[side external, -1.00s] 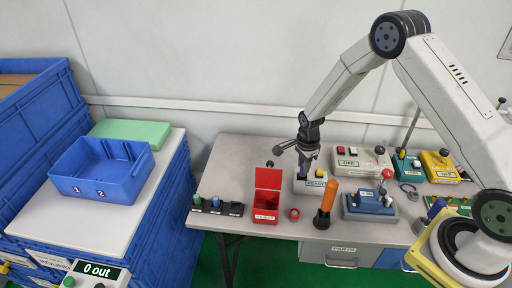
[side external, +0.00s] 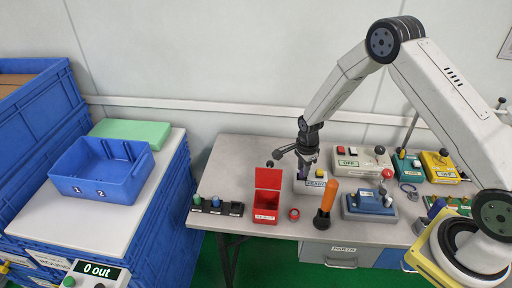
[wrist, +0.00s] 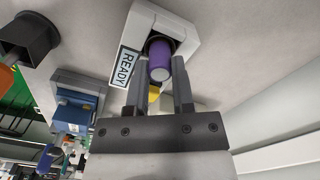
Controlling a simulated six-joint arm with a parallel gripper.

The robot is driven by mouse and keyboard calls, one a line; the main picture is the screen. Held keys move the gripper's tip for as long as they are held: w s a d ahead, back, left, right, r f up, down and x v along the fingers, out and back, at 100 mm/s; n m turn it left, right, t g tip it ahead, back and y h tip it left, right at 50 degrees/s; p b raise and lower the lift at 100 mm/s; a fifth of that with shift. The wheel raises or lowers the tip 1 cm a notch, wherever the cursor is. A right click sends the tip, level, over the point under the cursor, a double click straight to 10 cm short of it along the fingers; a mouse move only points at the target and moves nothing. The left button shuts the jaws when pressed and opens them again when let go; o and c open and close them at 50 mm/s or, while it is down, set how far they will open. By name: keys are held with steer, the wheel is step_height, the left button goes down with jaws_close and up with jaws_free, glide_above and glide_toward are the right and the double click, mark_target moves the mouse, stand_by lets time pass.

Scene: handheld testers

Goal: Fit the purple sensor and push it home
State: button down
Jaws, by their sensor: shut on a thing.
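The purple sensor (wrist: 161,58) is held between the two fingers of my gripper (wrist: 160,82) in the wrist view. Its far end is at the dark round socket of the white tester marked READY (wrist: 185,22); how deep it sits cannot be told. In the side view the tester (side external: 311,186) stands on the bench, with my gripper (side external: 303,166) pointing down at it. The sensor is mostly hidden there by the fingers. A yellow button (wrist: 154,93) on the tester shows between the fingers.
A red open-lidded box (side external: 265,205) is left of the tester, and an orange-handled tool (side external: 326,203) stands in front. A blue tester (side external: 369,206) and a grey tester (side external: 361,162) are to the right. A blue bin (side external: 101,170) is on the left table.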

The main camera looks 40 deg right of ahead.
steer(key=shift+f, duration=0.55)
steer(key=shift+c, duration=2)
jaws_free()
steer(key=shift+r, duration=0.2)
steer(key=shift+r, duration=3.75)
